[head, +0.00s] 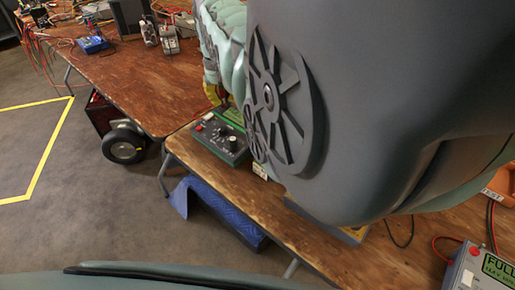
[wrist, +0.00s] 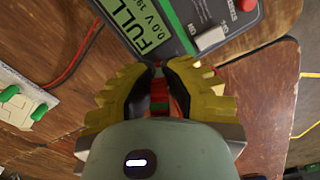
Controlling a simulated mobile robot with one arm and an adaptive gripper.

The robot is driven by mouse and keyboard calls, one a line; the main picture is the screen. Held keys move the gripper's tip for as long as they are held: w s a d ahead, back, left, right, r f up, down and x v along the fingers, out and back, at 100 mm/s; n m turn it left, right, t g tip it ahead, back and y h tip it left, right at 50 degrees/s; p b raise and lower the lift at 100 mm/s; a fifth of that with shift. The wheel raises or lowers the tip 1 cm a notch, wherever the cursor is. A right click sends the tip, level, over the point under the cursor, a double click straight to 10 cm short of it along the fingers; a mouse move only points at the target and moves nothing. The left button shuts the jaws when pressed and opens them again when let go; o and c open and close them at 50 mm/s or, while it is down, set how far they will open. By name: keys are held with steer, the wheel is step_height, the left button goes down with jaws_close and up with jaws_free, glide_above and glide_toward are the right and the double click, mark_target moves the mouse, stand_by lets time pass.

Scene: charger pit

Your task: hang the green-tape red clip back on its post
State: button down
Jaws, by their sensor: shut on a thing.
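In the wrist view my gripper (wrist: 159,72) has its yellow ridged fingers closed around a small red clip (wrist: 159,88) with a green band. The fingers hide most of the clip. Its tip lies close to the lower edge of a grey charger (wrist: 170,25) whose display reads FULL and 0.0 V. I cannot tell whether the clip touches the charger, and I cannot make out its post. In the head view my arm covers much of the bench. A yellow patch beside a green-faced box (head: 222,138) may be a finger, and the clip cannot be made out there.
A pale block (wrist: 22,103) with green parts and red and black cables lie left in the wrist view. Another charger (head: 483,268) reading FULL stands at the head view's lower right. A blue padded thing (head: 222,212) sits beneath the wooden bench (head: 310,235).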

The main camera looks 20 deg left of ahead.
steer(key=shift+w+d, duration=0.15)
steer(key=shift+d, duration=0.05)
steer(key=c, duration=1)
jaws_free()
steer(key=shift+o, duration=0.2)
steer(key=o, duration=0.3)
steer(key=shift+r, duration=0.1)
steer(key=shift+r+p, duration=3.05)
steer(key=shift+r, duration=0.6)
